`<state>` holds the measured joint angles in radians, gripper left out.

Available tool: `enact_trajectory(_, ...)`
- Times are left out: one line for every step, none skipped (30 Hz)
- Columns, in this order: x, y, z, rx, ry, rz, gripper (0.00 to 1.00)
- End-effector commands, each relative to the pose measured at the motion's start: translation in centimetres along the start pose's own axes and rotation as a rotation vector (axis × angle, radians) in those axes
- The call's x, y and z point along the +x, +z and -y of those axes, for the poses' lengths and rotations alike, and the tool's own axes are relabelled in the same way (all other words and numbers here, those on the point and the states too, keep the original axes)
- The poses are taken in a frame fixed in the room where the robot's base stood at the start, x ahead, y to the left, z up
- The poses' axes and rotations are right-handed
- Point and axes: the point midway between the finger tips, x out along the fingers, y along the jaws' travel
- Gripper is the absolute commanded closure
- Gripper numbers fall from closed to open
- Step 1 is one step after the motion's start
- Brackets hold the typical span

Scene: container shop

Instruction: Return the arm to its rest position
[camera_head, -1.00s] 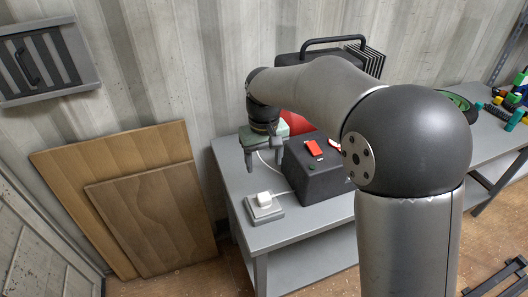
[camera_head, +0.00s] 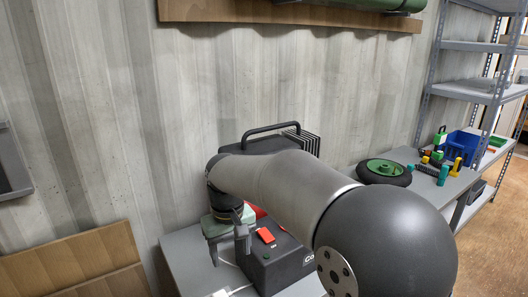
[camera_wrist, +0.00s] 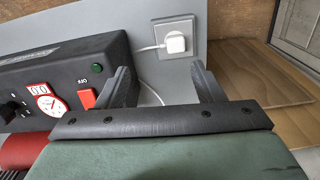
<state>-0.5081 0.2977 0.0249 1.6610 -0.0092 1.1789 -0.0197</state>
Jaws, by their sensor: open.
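My gripper (camera_head: 228,247) hangs over the left part of the grey table, beside a dark box with a red switch (camera_head: 265,236). In the wrist view its two fingers stand apart with nothing between their tips (camera_wrist: 163,82). The red switch (camera_wrist: 86,99) and a green button (camera_wrist: 97,68) on the box (camera_wrist: 62,66) lie close to one finger. A white plug (camera_wrist: 175,42) sits in a socket plate beyond the fingertips, with a white cable. My arm reaches across the table and hides part of it.
A wheel with a green hub (camera_head: 385,170) lies on the table to the right. Small coloured items and a blue bin (camera_head: 461,147) stand farther right by a metal shelf (camera_head: 470,86). Wooden boards (camera_head: 75,264) lean on the corrugated wall at left.

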Motion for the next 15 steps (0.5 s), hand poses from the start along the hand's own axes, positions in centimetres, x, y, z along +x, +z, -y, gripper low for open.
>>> enact_trajectory(-0.5,2.5,-2.2,0.05,0.002,-0.005,0.39)
enact_trajectory(-0.5,4.1,-3.4,0.081,0.002,-0.007,0.39)
enact_trajectory(-0.5,6.5,-4.9,0.124,0.003,-0.009,0.39)
enact_trajectory(-0.4,8.5,-6.0,0.158,0.003,-0.013,0.39)
enact_trajectory(-0.2,10.5,-7.0,0.193,0.003,-0.014,0.39)
enact_trajectory(0.1,13.3,-8.1,0.24,0.004,-0.018,0.39)
enact_trajectory(0.5,15.4,-8.7,0.275,0.004,-0.021,0.39)
enact_trajectory(0.9,17.4,-9.2,0.308,0.004,-0.022,0.39)
enact_trajectory(1.5,19.9,-9.7,0.35,0.004,-0.026,0.39)
enact_trajectory(2.0,21.7,-9.9,0.38,0.004,-0.026,0.39)
enact_trajectory(2.5,23.2,-10.0,0.406,0.004,-0.029,0.39)
enact_trajectory(3.2,25.1,-10.1,0.438,0.004,-0.031,0.39)
enact_trajectory(3.6,26.3,-10.0,0.459,0.004,-0.032,0.39)
enact_trajectory(4.1,27.4,-10.0,0.477,0.004,-0.033,0.39)
enact_trajectory(4.6,28.6,-9.8,0.497,0.003,-0.033,0.39)
